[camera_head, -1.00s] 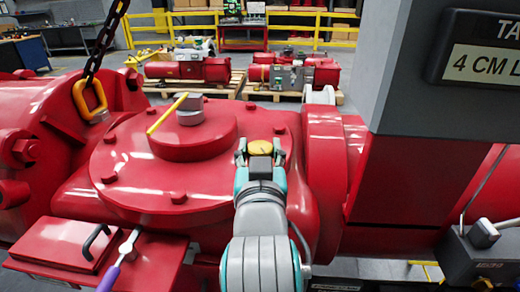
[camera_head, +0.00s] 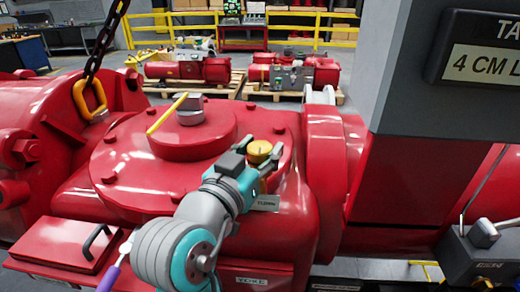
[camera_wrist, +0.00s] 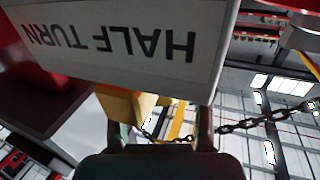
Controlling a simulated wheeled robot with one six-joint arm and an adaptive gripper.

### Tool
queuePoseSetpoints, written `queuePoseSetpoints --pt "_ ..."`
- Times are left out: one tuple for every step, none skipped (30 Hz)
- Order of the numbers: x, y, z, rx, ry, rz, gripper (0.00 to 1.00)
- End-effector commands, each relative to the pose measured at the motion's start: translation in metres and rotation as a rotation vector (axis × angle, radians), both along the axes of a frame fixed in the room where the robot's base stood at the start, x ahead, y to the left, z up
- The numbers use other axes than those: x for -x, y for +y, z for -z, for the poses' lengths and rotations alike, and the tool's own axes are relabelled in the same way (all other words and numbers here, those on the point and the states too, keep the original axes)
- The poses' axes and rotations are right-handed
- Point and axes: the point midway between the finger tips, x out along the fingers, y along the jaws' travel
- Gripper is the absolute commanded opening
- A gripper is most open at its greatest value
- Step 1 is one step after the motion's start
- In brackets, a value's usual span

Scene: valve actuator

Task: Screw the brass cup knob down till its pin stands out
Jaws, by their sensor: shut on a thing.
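The brass cup knob (camera_head: 260,148) is a small round yellow cap on the right part of the big red housing (camera_head: 125,150). My gripper (camera_head: 256,158) reaches it from the lower left in the head view, with a finger on each side. It is shut on the knob. I cannot make out a pin on the knob's top. In the wrist view, my fingers (camera_wrist: 162,125) show at the bottom. A yellow block-like shape (camera_wrist: 128,103) shows by the left finger, and I cannot tell if it is the knob.
A HALF TURN plate (camera_wrist: 120,35) hangs upside down in the wrist view. A yellow pointer (camera_head: 167,113) and grey nut stand on the raised disc. A chain (camera_head: 105,40) with a yellow hook hangs left. A grey column (camera_head: 415,70) rises right. A purple-handled tool (camera_head: 110,278) lies front left.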

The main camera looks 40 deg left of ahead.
Motion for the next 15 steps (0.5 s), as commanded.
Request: queuePoseSetpoints --pt "0.0000 0.0002 0.0007 0.000 0.002 0.000 0.14" --pt "0.0000 0.0002 0.0008 0.000 0.002 0.001 0.14" --pt "-0.0001 0.0002 0.0008 0.000 0.002 0.000 0.14" --pt "-0.0001 0.0002 0.0008 0.000 0.002 0.000 0.14" --pt "-0.0001 0.0002 0.0008 0.001 0.002 0.000 0.14" --pt "-0.0001 0.0002 0.0008 0.001 0.002 0.000 0.14" --pt "-0.0001 0.0002 0.0008 0.001 0.002 0.000 0.14" --pt "-0.0001 0.0002 0.0009 0.001 0.002 0.000 0.14" --pt "-0.0001 0.0002 0.0009 0.001 0.002 0.000 0.54" --pt "-0.0001 0.0002 0.0009 0.001 0.002 0.000 0.61" --pt "-0.0001 0.0002 0.0008 0.001 0.002 0.000 0.69" --pt "-0.0001 0.0002 0.0008 0.001 0.002 0.000 0.75" --pt "-0.0001 0.0002 0.0007 0.001 0.002 0.000 0.75" --pt "-0.0001 0.0002 0.0006 0.001 0.001 0.000 0.75" --pt "-0.0001 0.0001 0.0006 0.001 0.001 0.000 0.75"
